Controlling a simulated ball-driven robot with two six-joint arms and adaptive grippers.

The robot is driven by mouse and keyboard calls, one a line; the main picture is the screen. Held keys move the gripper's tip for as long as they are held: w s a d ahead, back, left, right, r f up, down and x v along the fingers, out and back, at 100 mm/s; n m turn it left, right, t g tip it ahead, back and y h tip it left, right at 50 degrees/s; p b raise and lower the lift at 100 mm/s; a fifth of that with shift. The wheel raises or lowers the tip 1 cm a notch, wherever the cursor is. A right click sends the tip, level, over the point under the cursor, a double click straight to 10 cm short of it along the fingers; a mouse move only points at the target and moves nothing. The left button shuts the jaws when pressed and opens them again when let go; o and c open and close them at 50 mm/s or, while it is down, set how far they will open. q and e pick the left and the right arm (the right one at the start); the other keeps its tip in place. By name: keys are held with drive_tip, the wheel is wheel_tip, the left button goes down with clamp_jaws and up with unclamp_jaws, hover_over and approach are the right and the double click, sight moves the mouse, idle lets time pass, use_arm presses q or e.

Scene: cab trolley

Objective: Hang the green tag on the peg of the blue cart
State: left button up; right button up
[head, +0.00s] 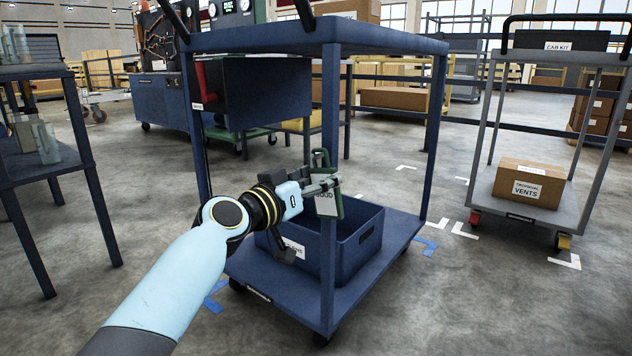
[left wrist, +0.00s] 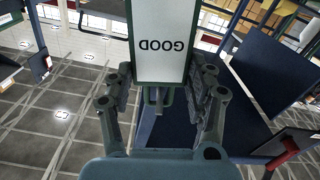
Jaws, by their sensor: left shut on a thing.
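The green tag (head: 328,206) hangs upright in front of the near corner post of the blue cart (head: 330,110). In the left wrist view the tag (left wrist: 163,62) has a white face reading GOOD, upside down, with a green loop at its end. My left gripper (head: 327,184) is shut on the tag, one finger on each side in the left wrist view (left wrist: 163,82). A small grey rod, perhaps the peg (left wrist: 158,98), shows at the loop against the blue post. I cannot tell whether it passes through the loop. My right gripper is out of view.
A blue bin (head: 355,243) sits on the cart's lower shelf, and a dark blue box (head: 262,88) hangs under its top. A grey cart (head: 545,212) with a cardboard box (head: 530,183) stands right. A dark table (head: 30,160) stands left. Floor between the carts is clear.

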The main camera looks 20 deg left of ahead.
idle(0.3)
use_arm(q)
drive_tip(key=o, duration=1.2)
drive_tip(key=shift+s, duration=0.1)
